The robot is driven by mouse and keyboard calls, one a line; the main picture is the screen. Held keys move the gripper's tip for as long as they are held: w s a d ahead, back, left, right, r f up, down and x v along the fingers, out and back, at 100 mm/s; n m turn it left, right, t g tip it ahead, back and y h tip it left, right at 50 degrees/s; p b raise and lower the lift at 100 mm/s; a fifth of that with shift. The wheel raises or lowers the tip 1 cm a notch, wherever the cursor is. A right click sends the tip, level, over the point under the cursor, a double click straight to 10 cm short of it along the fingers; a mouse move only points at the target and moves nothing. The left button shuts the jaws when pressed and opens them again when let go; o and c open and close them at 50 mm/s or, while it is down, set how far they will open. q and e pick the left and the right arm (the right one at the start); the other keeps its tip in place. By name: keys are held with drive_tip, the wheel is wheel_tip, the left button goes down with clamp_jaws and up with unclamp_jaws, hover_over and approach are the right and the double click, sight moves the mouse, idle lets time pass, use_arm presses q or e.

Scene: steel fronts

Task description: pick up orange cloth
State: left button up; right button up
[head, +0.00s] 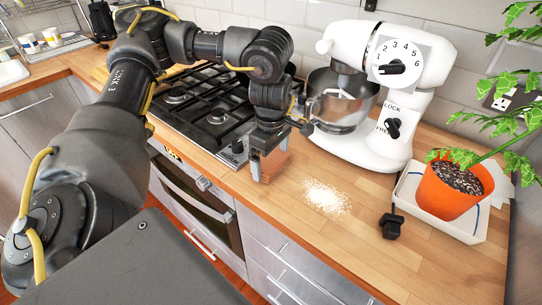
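My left gripper (262,172) points down at the counter's front edge, between the stove and the white powder. An orange-brown folded piece (277,165), which looks like the orange cloth, is right at its fingers. The gripper partly covers the cloth. I cannot tell whether the fingers are closed on it or only beside it, or whether it touches the counter. My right gripper is not in view.
A gas stove (205,115) lies left of the gripper. A white stand mixer (385,90) with a steel bowl (335,108) stands behind. White powder (326,197) lies on the wooden counter (350,255). A small black object (391,227) and an orange plant pot (447,194) on a white tray are right.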

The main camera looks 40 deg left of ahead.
sight(271, 159)
use_arm(q)
drive_tip(key=c, duration=0.6)
drive_tip(key=shift+w+r, duration=0.1)
drive_tip(key=shift+r, duration=0.3)
wheel_tip(271, 159, up, 3)
drive_tip(key=shift+f+p, duration=0.2)
drive_tip(key=shift+p, duration=0.1)
drive_tip(key=s+d+r, duration=0.2)
drive_tip(key=r, duration=0.1)
drive_tip(key=s+d+r, duration=0.1)
drive_tip(key=r, duration=0.1)
drive_tip(key=shift+s+d+r, duration=0.15)
drive_tip(key=s+d+r+b, duration=0.1)
drive_tip(key=s+d+r, duration=0.3)
drive_tip(key=s+d, duration=0.2)
drive_tip(key=shift+s+d+r, duration=0.15)
drive_tip(key=shift+s+d, duration=0.15)
drive_tip(key=shift+s, duration=0.1)
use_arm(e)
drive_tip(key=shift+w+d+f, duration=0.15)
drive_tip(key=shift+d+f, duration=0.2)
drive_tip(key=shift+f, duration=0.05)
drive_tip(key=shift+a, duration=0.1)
